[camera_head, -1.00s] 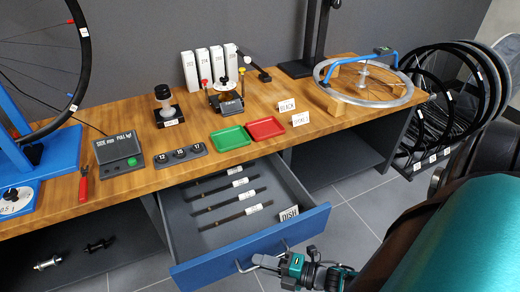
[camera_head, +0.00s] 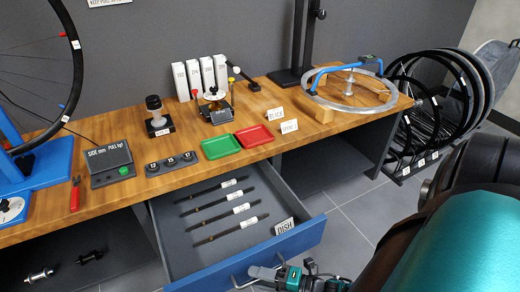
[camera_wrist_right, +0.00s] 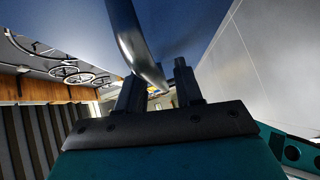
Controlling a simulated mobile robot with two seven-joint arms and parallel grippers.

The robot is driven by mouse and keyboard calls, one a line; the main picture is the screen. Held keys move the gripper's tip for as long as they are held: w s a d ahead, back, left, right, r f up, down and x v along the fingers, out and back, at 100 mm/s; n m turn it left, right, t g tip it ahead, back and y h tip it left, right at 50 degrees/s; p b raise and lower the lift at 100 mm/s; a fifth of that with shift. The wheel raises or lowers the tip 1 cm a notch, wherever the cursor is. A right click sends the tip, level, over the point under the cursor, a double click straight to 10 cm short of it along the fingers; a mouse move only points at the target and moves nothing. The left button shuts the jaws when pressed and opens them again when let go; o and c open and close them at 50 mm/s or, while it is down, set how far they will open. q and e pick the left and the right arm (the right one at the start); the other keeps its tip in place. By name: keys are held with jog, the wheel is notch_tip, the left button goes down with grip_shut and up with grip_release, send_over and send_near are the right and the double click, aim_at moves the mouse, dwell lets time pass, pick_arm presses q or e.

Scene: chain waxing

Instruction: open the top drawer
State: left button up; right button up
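The top drawer (camera_head: 170,235) is pulled well out from under the bench, with its blue front (camera_head: 213,274) standing clear of the bench edge. A metal bar handle (camera_head: 240,283) is on that front. My right gripper (camera_head: 256,272) is at the handle's right part. My left gripper is not in view.
Several dark rods with white tags and a DISH card (camera_head: 284,226) lie in the drawer. The wooden bench (camera_head: 100,205) carries green (camera_head: 217,146) and red (camera_head: 254,136) trays. Wheels stand in a rack (camera_head: 440,115) at right. Grey floor (camera_head: 350,225) is clear right of the drawer.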

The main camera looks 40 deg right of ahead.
jog(key=p+v, duration=0.1)
jog(key=v, duration=1.2)
jog(key=shift+w, duration=0.1)
dwell(0.3)
